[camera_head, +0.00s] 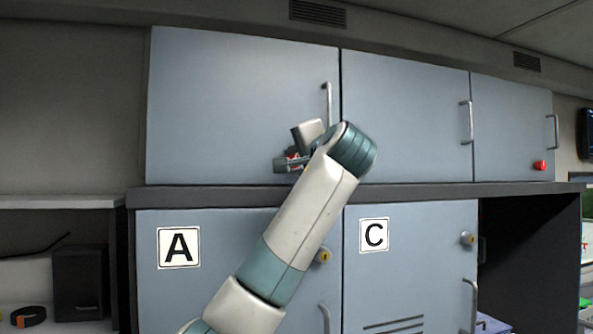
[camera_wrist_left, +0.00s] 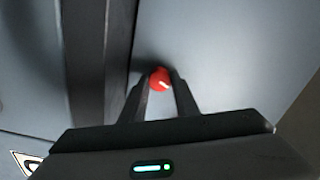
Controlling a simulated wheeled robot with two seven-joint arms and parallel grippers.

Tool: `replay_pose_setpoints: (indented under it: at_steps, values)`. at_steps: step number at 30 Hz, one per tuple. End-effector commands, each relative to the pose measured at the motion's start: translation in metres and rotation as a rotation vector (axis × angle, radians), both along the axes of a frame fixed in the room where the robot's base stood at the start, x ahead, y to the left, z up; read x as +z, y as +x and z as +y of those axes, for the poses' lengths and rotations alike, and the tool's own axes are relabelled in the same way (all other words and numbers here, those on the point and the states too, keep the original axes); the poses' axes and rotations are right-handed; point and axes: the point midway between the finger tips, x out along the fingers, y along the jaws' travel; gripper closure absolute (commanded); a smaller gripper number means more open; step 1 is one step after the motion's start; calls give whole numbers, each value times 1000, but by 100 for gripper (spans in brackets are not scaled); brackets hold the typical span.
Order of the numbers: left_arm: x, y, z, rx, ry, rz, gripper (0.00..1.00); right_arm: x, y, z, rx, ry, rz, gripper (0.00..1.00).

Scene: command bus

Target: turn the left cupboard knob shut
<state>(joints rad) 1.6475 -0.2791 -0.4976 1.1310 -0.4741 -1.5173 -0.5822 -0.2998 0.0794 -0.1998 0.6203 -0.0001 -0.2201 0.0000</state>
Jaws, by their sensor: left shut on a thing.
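The left cupboard door (camera_head: 230,105) is a blue-grey upper panel that looks closed, with a vertical handle (camera_head: 327,103) near its right edge. My left gripper (camera_head: 284,162) is at the lower right part of this door. In the left wrist view, its two dark fingers (camera_wrist_left: 161,84) are shut on the red knob (camera_wrist_left: 159,80), one finger on each side. A short pale mark shows on the knob's face, slanted. In the head view my gripper and wrist hide most of the knob. My right gripper is in neither view.
Another red knob (camera_head: 540,165) sits on the far right upper door (camera_head: 512,125). A dark ledge (camera_head: 400,192) runs below the upper doors. Lower doors marked A (camera_head: 179,247) and C (camera_head: 374,235) have yellow locks. An open shelf (camera_head: 60,201) is at the left.

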Motion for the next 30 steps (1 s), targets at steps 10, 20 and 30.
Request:
replay_pose_setpoints:
  at_steps: [10, 20, 30]
  values:
    - [-3, 0, -1, 0, -274, -83, 95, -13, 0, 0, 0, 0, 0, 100]
    - [-2, 1, 0, 1, -395, -124, 95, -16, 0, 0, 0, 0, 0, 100]
    - [-2, 1, 0, 1, -409, -129, 95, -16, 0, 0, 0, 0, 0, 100]
